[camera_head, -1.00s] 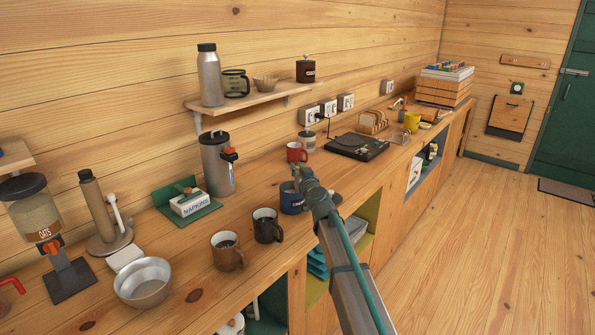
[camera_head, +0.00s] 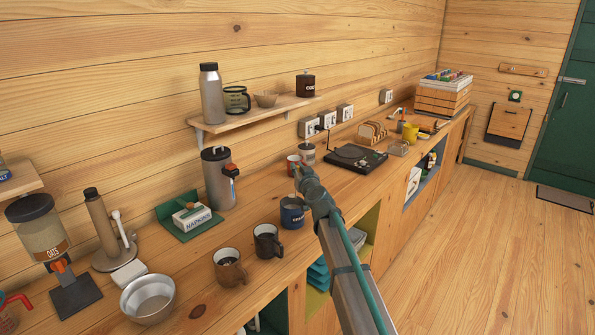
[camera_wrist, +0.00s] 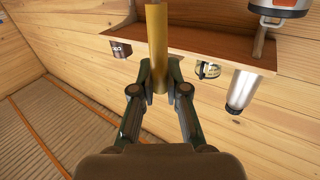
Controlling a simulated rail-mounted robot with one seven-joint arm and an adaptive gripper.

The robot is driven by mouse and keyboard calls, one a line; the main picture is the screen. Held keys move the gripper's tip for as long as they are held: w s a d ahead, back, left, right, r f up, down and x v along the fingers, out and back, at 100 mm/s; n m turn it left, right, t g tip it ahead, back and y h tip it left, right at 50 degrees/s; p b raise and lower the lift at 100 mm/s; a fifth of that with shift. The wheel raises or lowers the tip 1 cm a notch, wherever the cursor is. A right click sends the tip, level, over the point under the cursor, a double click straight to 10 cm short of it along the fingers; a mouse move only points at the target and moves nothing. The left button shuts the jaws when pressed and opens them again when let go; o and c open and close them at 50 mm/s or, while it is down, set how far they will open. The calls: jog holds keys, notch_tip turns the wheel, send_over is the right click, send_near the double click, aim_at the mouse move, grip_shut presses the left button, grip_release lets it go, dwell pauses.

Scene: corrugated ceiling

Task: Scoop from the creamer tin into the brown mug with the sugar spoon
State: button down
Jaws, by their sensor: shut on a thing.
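The brown mug (camera_head: 230,267) stands upright on the counter beside a dark mug (camera_head: 267,241). I cannot tell which thing is the creamer tin. My gripper (camera_wrist: 157,88) is shut on a slim golden piece (camera_wrist: 158,42), seemingly the sugar spoon's handle, in the wrist view. The spoon's bowl is not visible there. In the head view my arm's end is over the counter beyond the blue container, overlapping a red mug (camera_head: 292,161).
A wall shelf (camera_head: 255,112) holds a steel bottle (camera_head: 212,95), a glass jug and a dark tin (camera_head: 306,86). A steel dispenser (camera_head: 218,180), a napkin holder (camera_head: 190,217) and a metal bowl (camera_head: 148,300) stand on the counter. A black turntable (camera_head: 355,158) is beyond the mugs.

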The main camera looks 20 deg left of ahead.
jog(key=shift+r+p, duration=1.05)
jog(key=shift+r, duration=0.65)
